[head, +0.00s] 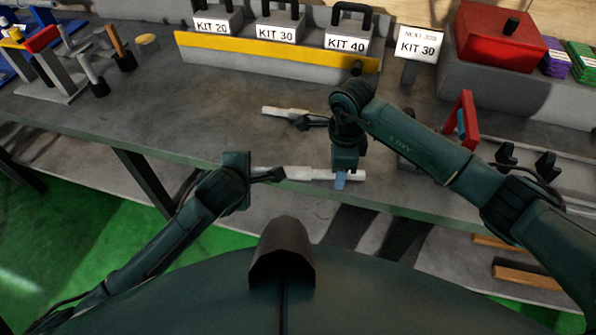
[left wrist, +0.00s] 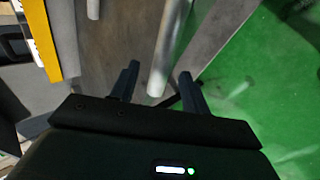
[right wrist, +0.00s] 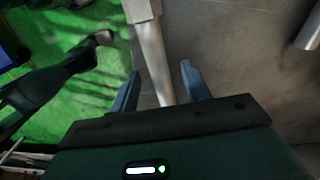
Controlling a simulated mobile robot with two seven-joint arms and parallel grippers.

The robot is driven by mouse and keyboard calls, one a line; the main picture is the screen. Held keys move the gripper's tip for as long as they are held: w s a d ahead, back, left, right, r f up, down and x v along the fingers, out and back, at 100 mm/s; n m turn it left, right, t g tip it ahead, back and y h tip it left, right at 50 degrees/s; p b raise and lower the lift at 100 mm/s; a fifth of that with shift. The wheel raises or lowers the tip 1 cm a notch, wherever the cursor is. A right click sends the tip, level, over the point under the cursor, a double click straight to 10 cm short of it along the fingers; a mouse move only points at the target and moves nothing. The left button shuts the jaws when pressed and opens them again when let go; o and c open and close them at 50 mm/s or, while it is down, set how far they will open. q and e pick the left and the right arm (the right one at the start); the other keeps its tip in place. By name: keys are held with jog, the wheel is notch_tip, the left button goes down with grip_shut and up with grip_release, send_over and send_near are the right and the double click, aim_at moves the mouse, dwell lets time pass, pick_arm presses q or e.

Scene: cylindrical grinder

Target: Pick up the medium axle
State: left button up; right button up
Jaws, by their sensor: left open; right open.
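A pale metal axle (head: 300,173) with a stepped shaft lies along the front edge of the grey bench. It also shows in the left wrist view (left wrist: 171,45) and the right wrist view (right wrist: 150,50). My left gripper (head: 268,175) is open at its left end, with the end between the fingers (left wrist: 157,83) in the left wrist picture. My right gripper (head: 341,178) is open over its right part, with the shaft between the fingers (right wrist: 160,85) in the right wrist picture. A second axle (head: 284,112) lies farther back. I cannot tell which is the medium one by name.
Kit boxes (head: 277,30) stand behind a yellow-edged rail (head: 270,57) at the back. A red box (head: 498,36) is at the back right. Tools and a rack (head: 62,80) stand at the left. The bench middle (head: 190,110) is clear.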

pick_arm(q)
jog(key=shift+w+f, duration=0.2)
jog(key=shift+f, duration=0.05)
pick_arm(e)
jog(key=shift+f, duration=0.3)
pick_arm(q)
jog(key=shift+c, duration=0.2)
grip_shut()
pick_arm(e)
grip_shut()
dwell(0.5)
pick_arm(q)
jog(key=shift+r, duration=0.25)
pick_arm(e)
jog(key=shift+w+r, duration=0.1)
jog(key=shift+r, duration=0.1)
